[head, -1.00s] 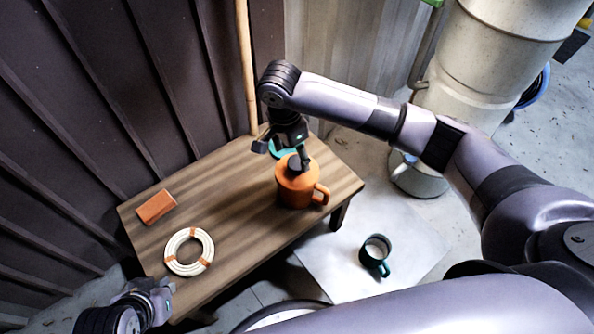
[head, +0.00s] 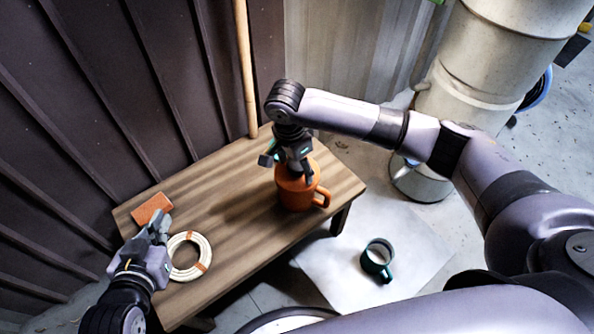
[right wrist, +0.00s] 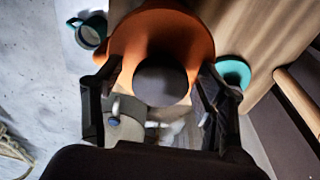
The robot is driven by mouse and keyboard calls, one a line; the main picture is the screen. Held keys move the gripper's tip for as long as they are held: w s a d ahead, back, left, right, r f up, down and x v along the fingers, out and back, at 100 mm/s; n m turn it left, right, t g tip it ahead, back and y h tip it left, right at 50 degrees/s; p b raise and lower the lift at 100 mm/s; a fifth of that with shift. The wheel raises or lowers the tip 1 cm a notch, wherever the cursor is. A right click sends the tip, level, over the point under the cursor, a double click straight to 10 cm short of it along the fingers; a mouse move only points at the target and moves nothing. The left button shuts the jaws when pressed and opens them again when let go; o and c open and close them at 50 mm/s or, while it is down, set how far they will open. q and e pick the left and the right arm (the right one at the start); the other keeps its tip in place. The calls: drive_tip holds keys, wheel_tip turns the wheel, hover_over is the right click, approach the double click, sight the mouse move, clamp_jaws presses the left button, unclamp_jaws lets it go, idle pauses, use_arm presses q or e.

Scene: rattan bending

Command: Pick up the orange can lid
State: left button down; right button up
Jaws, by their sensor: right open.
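The orange can (head: 296,194), with its side handle to the right, stands upright at the right end of the wooden table. Its orange lid (right wrist: 158,35) is on top; a dark round knob (right wrist: 160,82) shows at its middle in the right wrist view. My right gripper (head: 289,168) is directly above the lid, open, with its fingers on either side of the knob and nothing held. In the head view it hides the knob and much of the lid. My left gripper (head: 157,228) is over the table's left end, beside the rattan coil; its jaw opening is unclear.
An orange block (head: 152,208) and a cream rattan coil (head: 200,245) lie on the wooden table (head: 240,225). A teal item (right wrist: 233,72) is beside the can. A bamboo pole (head: 245,70) leans behind.

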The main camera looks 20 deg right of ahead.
drive_tip(key=shift+c, duration=0.3)
drive_tip(key=c, duration=1.3)
drive_tip(key=shift+r, duration=0.1)
